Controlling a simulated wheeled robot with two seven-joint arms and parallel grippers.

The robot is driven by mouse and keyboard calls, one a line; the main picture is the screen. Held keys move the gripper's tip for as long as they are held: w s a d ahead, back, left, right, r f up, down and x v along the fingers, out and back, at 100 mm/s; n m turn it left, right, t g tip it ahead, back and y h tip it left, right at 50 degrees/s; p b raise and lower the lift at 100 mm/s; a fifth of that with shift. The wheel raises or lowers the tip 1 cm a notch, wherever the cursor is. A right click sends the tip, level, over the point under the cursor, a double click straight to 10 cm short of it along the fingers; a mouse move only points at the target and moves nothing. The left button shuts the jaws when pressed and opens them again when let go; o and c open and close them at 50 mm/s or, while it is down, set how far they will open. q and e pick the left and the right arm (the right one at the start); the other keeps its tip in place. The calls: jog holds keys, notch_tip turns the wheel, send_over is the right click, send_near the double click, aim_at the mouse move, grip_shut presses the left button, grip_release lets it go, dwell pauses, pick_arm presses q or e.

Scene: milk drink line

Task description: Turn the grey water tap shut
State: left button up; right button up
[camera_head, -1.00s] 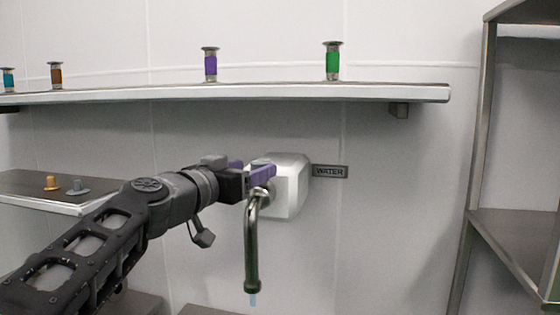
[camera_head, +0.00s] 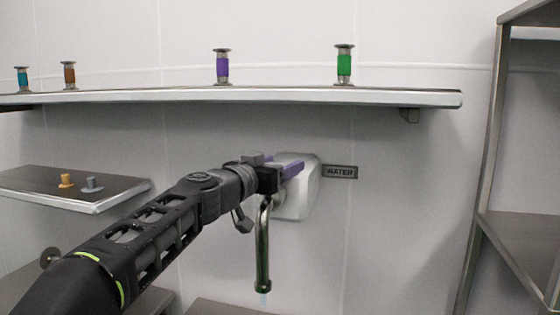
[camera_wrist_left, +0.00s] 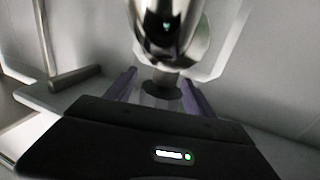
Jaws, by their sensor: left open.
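The water tap is a pale grey wall housing (camera_head: 299,200) with a shiny metal pipe spout (camera_head: 263,250) hanging down in front. A short pale blue streak (camera_head: 264,298) shows below the spout's mouth. My left gripper (camera_head: 290,167), with purple fingers, is at the top of the tap in front of the housing. In the left wrist view its fingers (camera_wrist_left: 160,92) are apart, with a short stem and dark ring (camera_wrist_left: 160,88) showing between them. Shiny curved metal (camera_wrist_left: 168,28) lies just beyond. Contact cannot be told. The handle is not clearly visible. My right gripper is not in view.
A WATER sign (camera_head: 340,172) is on the wall right of the tap. A long shelf (camera_head: 400,99) above carries several coloured fittings. A lower left shelf (camera_head: 110,196) holds an orange and a grey piece. A metal rack (camera_head: 487,170) stands at right.

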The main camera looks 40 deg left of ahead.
pick_arm(q)
grip_shut()
dwell(0.8)
